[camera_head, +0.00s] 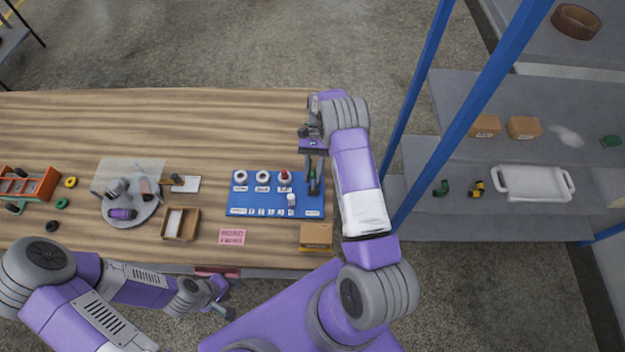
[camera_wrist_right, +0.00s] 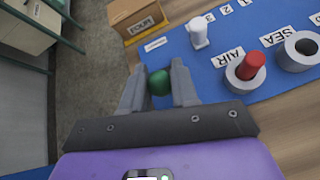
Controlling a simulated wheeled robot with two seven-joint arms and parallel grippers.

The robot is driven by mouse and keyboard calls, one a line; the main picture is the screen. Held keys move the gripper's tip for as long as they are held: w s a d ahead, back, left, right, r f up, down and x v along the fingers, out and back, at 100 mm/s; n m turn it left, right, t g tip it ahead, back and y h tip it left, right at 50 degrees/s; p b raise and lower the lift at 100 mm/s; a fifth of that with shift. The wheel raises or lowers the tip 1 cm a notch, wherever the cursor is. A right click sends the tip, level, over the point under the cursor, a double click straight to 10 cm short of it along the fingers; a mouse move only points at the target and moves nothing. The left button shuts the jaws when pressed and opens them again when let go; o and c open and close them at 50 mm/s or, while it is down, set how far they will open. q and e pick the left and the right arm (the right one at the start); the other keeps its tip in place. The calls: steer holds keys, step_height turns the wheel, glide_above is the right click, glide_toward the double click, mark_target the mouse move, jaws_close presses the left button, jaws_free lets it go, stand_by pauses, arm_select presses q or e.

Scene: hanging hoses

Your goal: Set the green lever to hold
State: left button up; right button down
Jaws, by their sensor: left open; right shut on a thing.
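My right gripper (camera_head: 314,160) is over the right end of a blue board (camera_head: 250,207). In the right wrist view, its two grey fingers (camera_wrist_right: 158,88) are shut on the green knob (camera_wrist_right: 159,82) of the lever. In the head view the green lever (camera_head: 314,182) shows dark and small at the board's right side, partly hidden by the gripper. A small white label (camera_wrist_right: 155,44) lies near the knob; I cannot read it. My left gripper (camera_head: 215,298) is open and empty, low in front of the table.
The board holds several round sockets, one with a red peg (camera_wrist_right: 251,66) labelled AIR, and a white peg (camera_wrist_right: 198,34). A cardboard box (camera_head: 316,237) stands at the front right. A blue shelf post (camera_head: 414,120) rises right of my right arm. The table's back left is clear.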

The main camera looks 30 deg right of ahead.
mark_target(313, 171)
steer(key=shift+w+d+f+g+b, duration=0.1)
steer(key=shift+g+b, duration=0.2)
steer(key=c, duration=0.9)
jaws_free()
step_height(313, 171, up, 10)
steer(key=shift+r+p, duration=0.1)
steer(key=shift+p, duration=0.4)
